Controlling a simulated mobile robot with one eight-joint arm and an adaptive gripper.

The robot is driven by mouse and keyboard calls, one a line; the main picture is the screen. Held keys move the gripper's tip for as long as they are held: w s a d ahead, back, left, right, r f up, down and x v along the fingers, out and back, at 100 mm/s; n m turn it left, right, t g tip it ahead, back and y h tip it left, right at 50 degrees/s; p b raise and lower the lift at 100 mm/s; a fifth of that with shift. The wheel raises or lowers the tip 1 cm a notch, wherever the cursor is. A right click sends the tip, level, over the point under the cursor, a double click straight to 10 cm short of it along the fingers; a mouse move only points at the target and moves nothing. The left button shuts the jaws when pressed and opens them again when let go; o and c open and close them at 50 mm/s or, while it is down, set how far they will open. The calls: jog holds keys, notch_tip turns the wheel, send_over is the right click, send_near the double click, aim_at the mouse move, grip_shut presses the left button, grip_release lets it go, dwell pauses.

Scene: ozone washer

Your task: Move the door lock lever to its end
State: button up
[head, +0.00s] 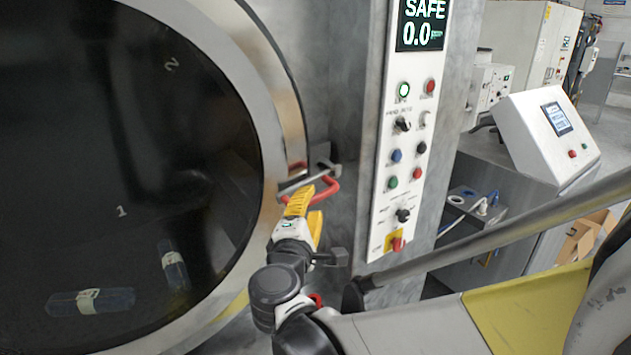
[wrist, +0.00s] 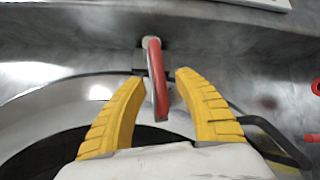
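The door lock lever (head: 333,190) is a red bar on a grey bracket at the right edge of the round door. In the wrist view the red lever (wrist: 157,78) hangs from its grey mount, with its lower end between my two yellow fingers. My gripper (wrist: 162,80) is open around it, with a gap visible on both sides. In the head view my gripper (head: 302,196) is at the lever, and its fingers hide part of it. The round door (head: 95,120) has a dark window and a metal rim, and looks closed.
A white control panel (head: 408,140) with buttons, knobs and a green "SAFE 0.0" display stands right of the lever. Another dark bracket (head: 333,258) is below the lever, close to my wrist. Clear bottles (head: 92,301) lie behind the window. A console with a screen (head: 548,130) stands farther right.

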jog(key=shift+w+d, duration=0.2)
jog(key=shift+w, duration=0.7)
grip_shut()
jog(key=shift+a+f+b, duration=0.15)
jog(key=shift+b, duration=0.15)
